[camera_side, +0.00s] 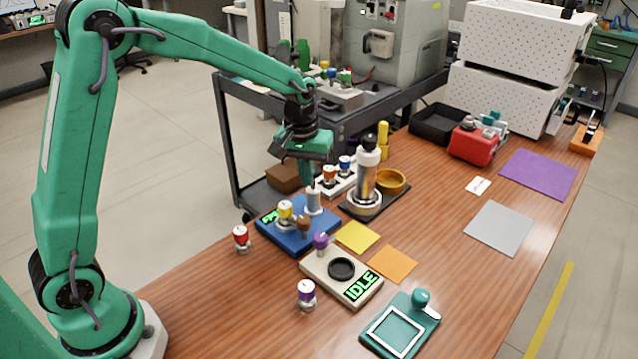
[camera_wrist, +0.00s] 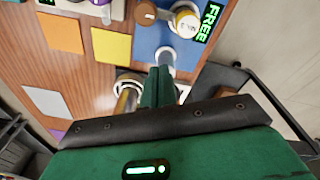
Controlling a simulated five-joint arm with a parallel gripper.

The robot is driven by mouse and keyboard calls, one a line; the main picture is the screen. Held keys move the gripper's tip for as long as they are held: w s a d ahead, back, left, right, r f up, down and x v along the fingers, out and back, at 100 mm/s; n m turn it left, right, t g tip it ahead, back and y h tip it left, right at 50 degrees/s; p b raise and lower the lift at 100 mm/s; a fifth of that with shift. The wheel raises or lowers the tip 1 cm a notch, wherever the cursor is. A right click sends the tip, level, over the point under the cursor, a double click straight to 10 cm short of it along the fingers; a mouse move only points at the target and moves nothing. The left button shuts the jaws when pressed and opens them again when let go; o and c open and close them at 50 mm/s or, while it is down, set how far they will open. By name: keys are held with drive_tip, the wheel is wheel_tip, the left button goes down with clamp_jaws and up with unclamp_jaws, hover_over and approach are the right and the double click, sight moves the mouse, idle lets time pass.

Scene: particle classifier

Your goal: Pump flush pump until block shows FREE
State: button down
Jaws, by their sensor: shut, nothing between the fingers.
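The blue block (camera_side: 325,226) stands on the wooden table, with a grey-white upright plunger, apparently the flush pump (camera_side: 313,200), at its back. The block also carries a yellow-topped vial (camera_side: 285,212) and a brown knob (camera_side: 304,225). Its green display (camera_wrist: 209,20) reads FREE in the wrist view; in the side view it is partly hidden. My gripper (camera_side: 307,180) is shut and empty, pointing down just over the pump top. In the wrist view its fingertips (camera_wrist: 159,70) are close to the pump (camera_wrist: 166,57); I cannot tell whether they touch.
A tall metal cylinder (camera_side: 368,170) stands close to the right of my gripper. A white rack of vials is behind. A cream unit (camera_side: 322,267) reading IDLE is in front, with loose red and purple vials beside it.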

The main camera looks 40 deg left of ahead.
drive_tip(key=shift+r, duration=0.1)
wheel_tip(320, 180, up, 8)
drive_tip(key=shift+s+f, duration=0.2)
drive_tip(key=shift+s, duration=0.15)
idle(1.0)
drive_tip(key=s+r+m+t, duration=0.2)
drive_tip(key=s, duration=1)
drive_tip(key=s+a+r+m+t, duration=0.1)
drive_tip(key=s+r+m+t, duration=0.1)
drive_tip(key=s, duration=0.9)
drive_tip(key=shift+s+m+t, duration=0.3)
drive_tip(key=shift+s+m, duration=0.05)
drive_tip(key=shift+m, duration=0.25)
drive_tip(key=c, duration=2.2)
unclamp_jaws()
drive_tip(key=shift+a, duration=0.1)
